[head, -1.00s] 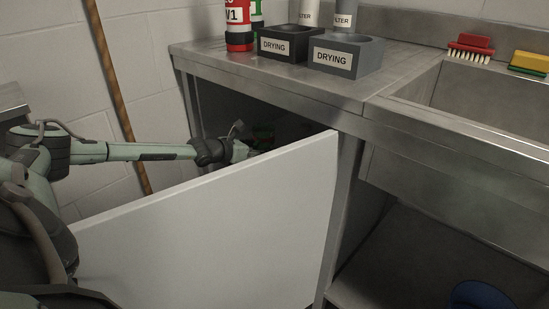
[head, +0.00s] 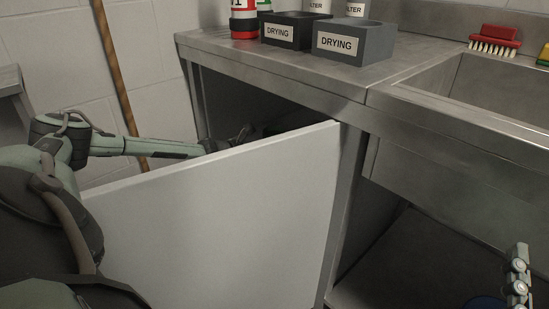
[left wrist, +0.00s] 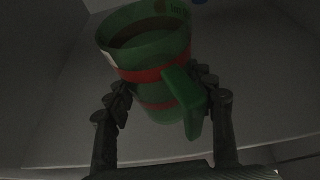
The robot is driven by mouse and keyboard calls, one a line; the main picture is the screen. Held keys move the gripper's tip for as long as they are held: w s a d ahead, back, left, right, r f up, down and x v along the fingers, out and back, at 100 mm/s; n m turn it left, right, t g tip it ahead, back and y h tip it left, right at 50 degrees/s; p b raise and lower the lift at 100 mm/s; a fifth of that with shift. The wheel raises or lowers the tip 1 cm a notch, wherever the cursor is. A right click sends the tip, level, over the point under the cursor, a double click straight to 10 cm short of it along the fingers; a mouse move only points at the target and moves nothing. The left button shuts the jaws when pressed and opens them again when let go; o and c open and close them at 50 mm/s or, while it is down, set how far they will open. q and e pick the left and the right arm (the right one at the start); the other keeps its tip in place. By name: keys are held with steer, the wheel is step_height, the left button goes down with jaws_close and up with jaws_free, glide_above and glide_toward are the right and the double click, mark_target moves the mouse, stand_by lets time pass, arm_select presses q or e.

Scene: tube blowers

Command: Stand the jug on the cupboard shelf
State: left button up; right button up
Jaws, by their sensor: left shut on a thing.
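The jug (left wrist: 150,50) is green with red bands and a green handle, and shows in the left wrist view. My left gripper (left wrist: 160,100) is shut on it, with one dark finger on each side of its lower body. In the head view my left gripper (head: 243,134) reaches into the dark cupboard behind the white door (head: 225,215), which hides most of it and the jug. I cannot tell whether the jug touches the shelf. Part of what looks like my right gripper (head: 518,275) shows at the lower right; its opening is unclear.
The door stands open across the cupboard front. A sink (head: 470,95) with a red brush (head: 494,38) is at the right. A wooden pole (head: 118,75) stands at the left.

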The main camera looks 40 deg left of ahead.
arm_select(q)
steer(key=shift+f, duration=0.45)
arm_select(e)
steer(key=r+t, duration=0.1)
steer(key=r+y, duration=0.1)
steer(key=r, duration=0.1)
steer(key=shift+s+d+t, duration=0.2)
steer(key=shift+s+t, duration=0.15)
steer(key=shift+t, duration=0.05)
arm_select(q)
steer(key=shift+f, duration=0.15)
steer(key=o, duration=1.2)
